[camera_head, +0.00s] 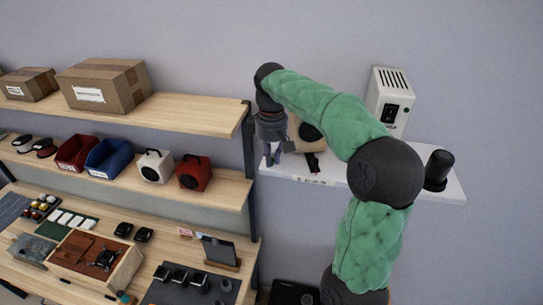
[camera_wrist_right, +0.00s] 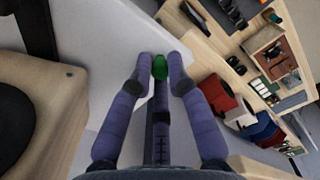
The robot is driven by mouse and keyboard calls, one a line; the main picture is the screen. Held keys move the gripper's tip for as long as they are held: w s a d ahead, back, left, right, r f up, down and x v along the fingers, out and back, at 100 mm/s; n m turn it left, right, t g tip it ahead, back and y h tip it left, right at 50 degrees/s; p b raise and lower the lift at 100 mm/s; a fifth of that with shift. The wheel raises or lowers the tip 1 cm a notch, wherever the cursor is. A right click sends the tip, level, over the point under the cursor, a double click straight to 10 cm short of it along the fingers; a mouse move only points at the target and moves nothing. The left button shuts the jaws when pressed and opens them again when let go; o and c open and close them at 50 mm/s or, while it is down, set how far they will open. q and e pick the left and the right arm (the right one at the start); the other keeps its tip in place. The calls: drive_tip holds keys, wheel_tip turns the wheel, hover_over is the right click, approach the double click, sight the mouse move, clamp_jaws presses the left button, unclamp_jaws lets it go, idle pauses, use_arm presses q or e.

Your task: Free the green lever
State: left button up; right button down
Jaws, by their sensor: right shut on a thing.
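The green lever (camera_wrist_right: 160,67) shows in the right wrist view as a small green piece between my fingertips. My right gripper (camera_wrist_right: 161,76) has its purple fingers closed around it, and it also shows in the head view (camera_head: 272,157), at the left end of the white wall shelf (camera_head: 430,188). In the head view the lever cannot be made out. A wooden speaker (camera_head: 308,133) with a dark round cone stands on the shelf beside the gripper, partly hidden by my right arm. It also shows at the left of the wrist view (camera_wrist_right: 62,103). My left gripper is not in view.
A white box with a black switch (camera_head: 391,100) is behind my right arm. A wooden rack to the left holds cardboard boxes (camera_head: 104,85), a blue bin (camera_head: 108,157), a red bin (camera_head: 76,152) and small white and red speakers (camera_head: 194,172). A rack post (camera_head: 250,160) stands close to the gripper.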

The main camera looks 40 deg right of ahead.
drive_tip(key=m, duration=0.2)
drive_tip(key=w+m, duration=0.1)
drive_tip(key=shift+w+a+m, duration=0.15)
drive_tip(key=shift+a+m, duration=0.25)
drive_tip(key=m, duration=0.1)
drive_tip(key=w+m, duration=0.1)
drive_tip(key=m, duration=0.1)
drive_tip(key=shift+w+a+m, duration=0.1)
drive_tip(key=shift+w+m, duration=0.15)
drive_tip(key=shift+m, duration=0.05)
drive_tip(key=shift+w+d+m, duration=0.1)
drive_tip(key=shift+w+m, duration=0.3)
drive_tip(key=shift+m, duration=0.65)
drive_tip(key=shift+w+d+m, duration=0.15)
drive_tip(key=shift+w+m, duration=0.2)
drive_tip(key=shift+m, duration=0.75)
drive_tip(key=shift+w+d+m, duration=0.1)
drive_tip(key=shift+w+m, duration=0.3)
drive_tip(key=shift+m, duration=0.65)
drive_tip(key=c, duration=1.2)
unclamp_jaws()
drive_tip(key=shift+w, duration=0.1)
drive_tip(key=shift+r, duration=0.1)
